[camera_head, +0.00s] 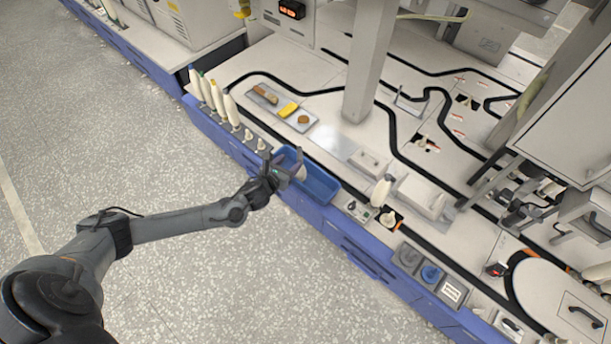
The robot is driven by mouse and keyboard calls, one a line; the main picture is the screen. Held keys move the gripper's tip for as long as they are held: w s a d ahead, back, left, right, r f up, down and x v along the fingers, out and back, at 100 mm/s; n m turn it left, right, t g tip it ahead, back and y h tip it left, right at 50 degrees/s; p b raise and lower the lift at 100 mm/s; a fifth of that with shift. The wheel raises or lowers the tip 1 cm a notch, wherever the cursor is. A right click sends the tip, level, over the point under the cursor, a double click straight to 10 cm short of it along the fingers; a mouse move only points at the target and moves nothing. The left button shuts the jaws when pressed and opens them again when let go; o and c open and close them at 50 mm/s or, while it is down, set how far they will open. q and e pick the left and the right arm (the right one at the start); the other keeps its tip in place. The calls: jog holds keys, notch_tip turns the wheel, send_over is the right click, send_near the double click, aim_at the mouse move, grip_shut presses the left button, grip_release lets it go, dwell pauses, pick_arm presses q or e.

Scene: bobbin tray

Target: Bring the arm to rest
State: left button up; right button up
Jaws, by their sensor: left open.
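My left arm comes in from the lower left. Its gripper (288,170) is open over the left end of the blue tray (322,185) at the machine's front edge. A small whitish piece (300,173) shows right beside the fingers, inside the tray's outline; I cannot tell whether a finger touches it. The wrist and fingers hide part of the tray's left end. My right gripper is not in view.
Several cream bobbins (231,108) stand upright on the ledge left of the tray. A grey plate (283,106) with small brown and yellow items lies behind. A grey post (369,60) rises from the worktop. Speckled floor in front is clear.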

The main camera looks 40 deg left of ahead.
pick_arm(q)
jog(key=shift+s+r, duration=0.15)
jog(key=shift+s, duration=0.25)
